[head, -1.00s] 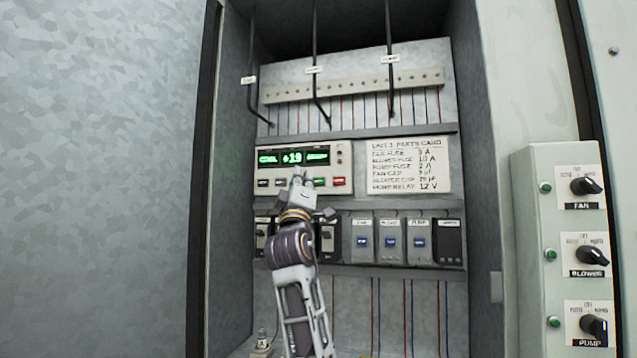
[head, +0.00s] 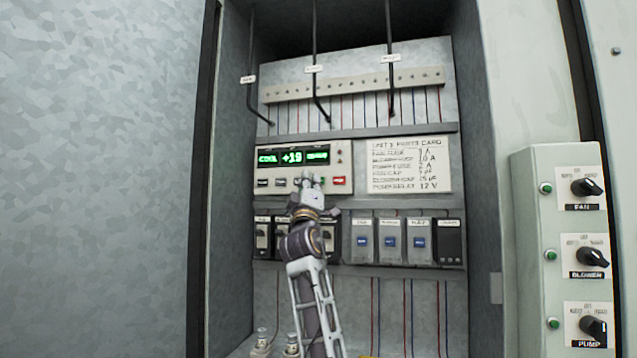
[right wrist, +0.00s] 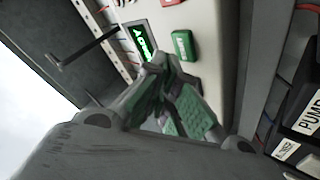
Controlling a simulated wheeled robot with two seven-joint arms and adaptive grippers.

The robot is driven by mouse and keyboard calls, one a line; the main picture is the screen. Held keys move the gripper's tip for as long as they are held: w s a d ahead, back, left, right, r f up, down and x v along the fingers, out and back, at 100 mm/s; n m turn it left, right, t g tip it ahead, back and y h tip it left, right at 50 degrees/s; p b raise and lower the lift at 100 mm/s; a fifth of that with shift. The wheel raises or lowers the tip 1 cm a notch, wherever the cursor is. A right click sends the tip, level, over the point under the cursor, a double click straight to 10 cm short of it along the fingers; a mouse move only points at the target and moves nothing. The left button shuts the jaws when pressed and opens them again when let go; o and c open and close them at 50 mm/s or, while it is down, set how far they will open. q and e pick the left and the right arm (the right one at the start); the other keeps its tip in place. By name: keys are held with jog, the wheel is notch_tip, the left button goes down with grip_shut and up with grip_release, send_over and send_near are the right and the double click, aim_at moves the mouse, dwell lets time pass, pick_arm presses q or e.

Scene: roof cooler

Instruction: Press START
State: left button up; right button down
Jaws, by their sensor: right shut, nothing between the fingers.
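The control panel (head: 346,158) has a green-lit display (head: 293,157) reading COOL and +19; its third field is too small to read. Below it is a row of buttons. The green START button (head: 322,181) is partly hidden by my right gripper (head: 308,179), beside the red button (head: 338,181). In the right wrist view the green button (right wrist: 184,45) shows just past the fingertips of the right gripper (right wrist: 158,66), its label too blurred to read surely. The fingers are shut and empty; whether they touch the panel I cannot tell. My left gripper is not in view.
A parts card (head: 409,165) hangs right of the panel. Relay modules (head: 391,241) line the shelf below. Black rods (head: 316,70) hang above. A switch box (head: 560,250) with FAN, BLOWER and PUMP knobs stands outside the cabinet at right.

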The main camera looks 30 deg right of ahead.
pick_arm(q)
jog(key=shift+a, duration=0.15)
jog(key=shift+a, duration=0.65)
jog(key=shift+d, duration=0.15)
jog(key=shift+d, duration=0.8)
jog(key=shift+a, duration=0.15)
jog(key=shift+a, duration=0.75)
pick_arm(e)
jog(key=shift+w+d, duration=0.3)
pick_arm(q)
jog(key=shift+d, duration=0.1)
